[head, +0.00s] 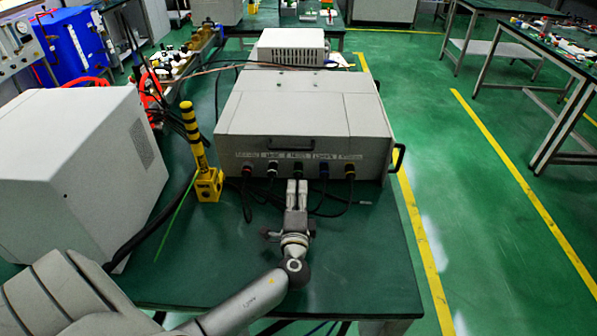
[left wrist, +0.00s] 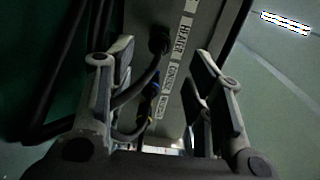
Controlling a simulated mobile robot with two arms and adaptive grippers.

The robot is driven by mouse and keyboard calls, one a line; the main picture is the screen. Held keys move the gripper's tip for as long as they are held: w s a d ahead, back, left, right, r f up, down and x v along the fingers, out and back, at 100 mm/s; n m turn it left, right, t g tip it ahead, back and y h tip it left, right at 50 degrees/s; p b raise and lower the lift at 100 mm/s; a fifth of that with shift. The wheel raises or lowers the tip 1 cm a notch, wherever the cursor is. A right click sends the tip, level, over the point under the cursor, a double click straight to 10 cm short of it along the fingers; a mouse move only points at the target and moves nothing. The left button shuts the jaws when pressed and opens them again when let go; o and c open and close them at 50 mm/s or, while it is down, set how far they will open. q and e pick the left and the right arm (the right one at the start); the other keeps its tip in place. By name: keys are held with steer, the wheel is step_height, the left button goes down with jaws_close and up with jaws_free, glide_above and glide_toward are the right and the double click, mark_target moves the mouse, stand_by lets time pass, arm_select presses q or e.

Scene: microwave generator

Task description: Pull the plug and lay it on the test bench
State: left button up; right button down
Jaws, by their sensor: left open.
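The microwave generator (head: 300,110) is a grey box on the green test bench (head: 345,255). A row of several plugs with black cables sits along its front panel, including a red-marked plug (head: 247,170) at the left. My left gripper (head: 297,186) is in front of the middle plug (head: 297,170), fingers pointing at the panel. In the left wrist view the gripper (left wrist: 160,75) is open. A black plug (left wrist: 158,42) by the HEATER label and a second plug (left wrist: 150,92) show between its fingers, and neither is visibly gripped. My right gripper is out of view.
A yellow-and-black striped post (head: 195,140) stands left of the generator. A large grey box (head: 70,165) fills the bench's left side. Black cables hang below the plugs. The bench front right is clear.

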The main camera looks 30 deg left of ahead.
mark_target(298, 177)
arm_select(q)
steer(key=b+x, duration=0.1)
steer(key=x, duration=0.5)
steer(key=shift+w+a+f+b, duration=0.15)
steer(key=shift+w+a+b, duration=0.15)
steer(key=shift+b, duration=0.1)
steer(key=shift+w+a, duration=0.3)
steer(key=shift+w, duration=0.25)
steer(key=shift+b, duration=0.4)
stand_by(0.5)
jaws_close()
